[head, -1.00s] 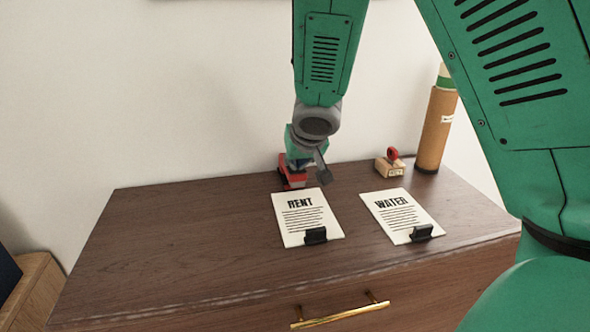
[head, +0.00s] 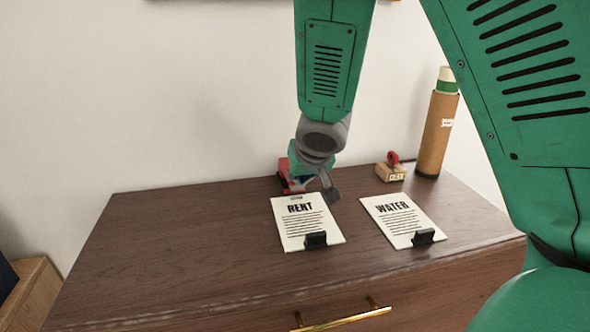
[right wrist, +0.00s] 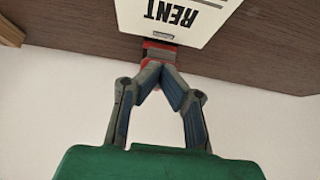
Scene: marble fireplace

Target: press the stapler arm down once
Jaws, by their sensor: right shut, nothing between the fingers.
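The red stapler (head: 284,178) stands on the dresser top at the far edge of the RENT sheet (head: 300,228), mostly hidden behind my right gripper. In the right wrist view a red part of the stapler (right wrist: 160,45) shows just beyond the fingertips. My right gripper (right wrist: 158,66) is shut and empty, with its fingertips together over the stapler. They look to be on or very near its arm; contact is hard to tell. A small grey mark (head: 296,198) shows at the sheet's top edge. My left gripper is out of view.
The WATER sheet (head: 402,220) lies to the right; a black clip sits on each sheet. A wooden stamp with a red handle (head: 391,168) and a brown tube (head: 437,130) stand at the back right. The dresser's left side (head: 170,245) is clear.

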